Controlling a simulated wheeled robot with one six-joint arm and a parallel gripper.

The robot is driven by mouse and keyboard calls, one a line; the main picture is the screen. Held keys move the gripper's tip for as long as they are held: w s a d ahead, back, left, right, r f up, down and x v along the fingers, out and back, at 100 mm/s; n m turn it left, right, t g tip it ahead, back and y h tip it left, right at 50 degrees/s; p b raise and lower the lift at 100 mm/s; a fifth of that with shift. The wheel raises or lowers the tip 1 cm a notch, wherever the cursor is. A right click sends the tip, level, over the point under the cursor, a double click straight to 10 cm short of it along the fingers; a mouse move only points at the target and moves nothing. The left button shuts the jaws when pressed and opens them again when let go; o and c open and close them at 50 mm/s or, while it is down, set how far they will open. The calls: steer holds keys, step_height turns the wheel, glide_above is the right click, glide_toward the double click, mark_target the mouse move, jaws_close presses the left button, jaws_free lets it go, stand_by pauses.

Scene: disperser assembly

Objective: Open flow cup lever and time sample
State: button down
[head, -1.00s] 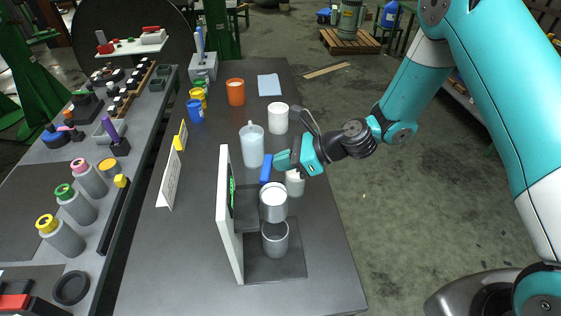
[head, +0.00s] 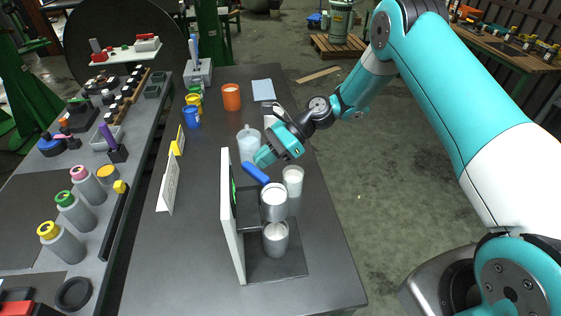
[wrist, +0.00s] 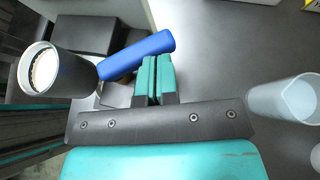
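The flow cup stand has a white upright panel (head: 232,215) with a green display edge. Its upper cup (head: 274,203) holds pale liquid, and it also shows at the left of the wrist view (wrist: 60,75). The lower cup (head: 276,240) stands beneath on the dark base and looks pale inside. The blue lever (head: 256,173) lies slanted behind the upper cup; in the wrist view it crosses ahead of the fingers (wrist: 138,56). My gripper (head: 263,157) is at the lever, its teal fingers (wrist: 156,78) together and beside it, not around it. Whether they touch it is unclear.
A white cup (head: 292,180) stands close to the right. A white sign (head: 169,183), blue cup (head: 192,117) and orange cup (head: 231,97) are farther off. The front left of the table is clear.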

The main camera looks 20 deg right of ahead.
mark_target(246, 164)
steer(key=shift+s+a+p, duration=0.2)
steer(key=shift+a+p, duration=0.1)
steer(key=shift+a, duration=1.65)
steer(key=w+d+r+b, duration=0.1)
steer(key=w+d+r, duration=0.1)
steer(key=w, duration=0.3)
steer(key=w+d+r+b, duration=0.1)
steer(key=w+d+r, duration=0.2)
steer(key=w, duration=0.3)
steer(key=shift+d+b, duration=0.35)
steer(key=shift+d, duration=0.15)
